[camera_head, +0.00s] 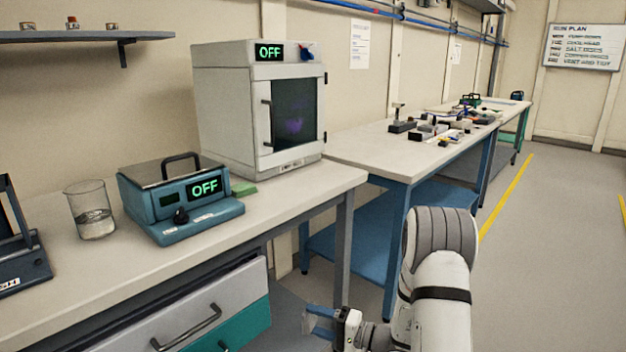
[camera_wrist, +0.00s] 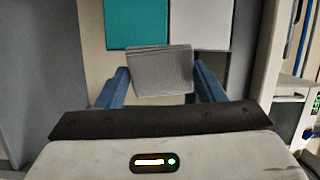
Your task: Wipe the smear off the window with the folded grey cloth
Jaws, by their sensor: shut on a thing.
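A white cabinet (camera_head: 222,109) marked OFF stands on the near bench. Its door has a dark window (camera_head: 293,108) with a faint purplish patch low in the middle, perhaps the smear. The door looks shut. My gripper (camera_head: 320,322) is low at the bottom of the head view, in front of the bench and well below the window. In the wrist view its blue fingers are shut on the folded grey cloth (camera_wrist: 161,72), which lies between them.
A blue device (camera_head: 170,200) marked OFF, a glass beaker (camera_head: 92,212) and a small green pad (camera_head: 243,188) stand on the near bench (camera_head: 290,195). Drawers (camera_head: 195,315) are below. A second bench (camera_head: 365,145) with small parts is behind. Floor at right is clear.

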